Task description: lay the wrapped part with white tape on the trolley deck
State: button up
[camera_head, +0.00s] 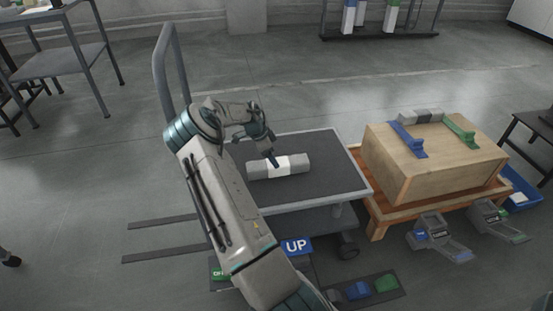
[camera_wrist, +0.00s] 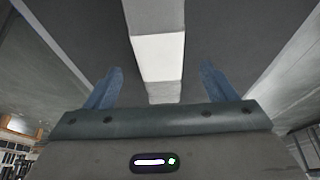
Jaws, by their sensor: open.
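The wrapped part with white tape (camera_head: 295,164) is a grey block with a white band around its middle. It lies on the dark trolley deck (camera_head: 333,182) in the head view. My gripper (camera_head: 272,160) is just above it, at the white band. In the wrist view the part's white band (camera_wrist: 158,58) shows between and beyond the two blue fingers of my gripper (camera_wrist: 157,85). The fingers are apart, with a gap on each side of the part.
The trolley handle (camera_head: 170,75) rises at the back left.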

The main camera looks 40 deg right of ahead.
jog(key=p+v, duration=0.1)
jog(key=v, duration=0.5)
jog(key=s+a+r+n+t+y, duration=0.1)
jog(key=s+a+r+n, duration=0.3)
jog(key=a, duration=0.4)
jog(key=s+a+r+n+y, duration=0.2)
jog(key=s+a+r+n, duration=0.15)
jog(key=a+r, duration=0.3)
jog(key=s+a+r+n+t+y, duration=0.1)
jog(key=s+a+r+n, duration=0.25)
jog(key=a, duration=0.55)
jog(key=s+a+r+n+t, duration=0.1)
jog(key=s+a+r+n, duration=0.3)
jog(key=s+a+n, duration=0.9)
jog(key=s, duration=0.4)
jog(key=shift+r, duration=0.25)
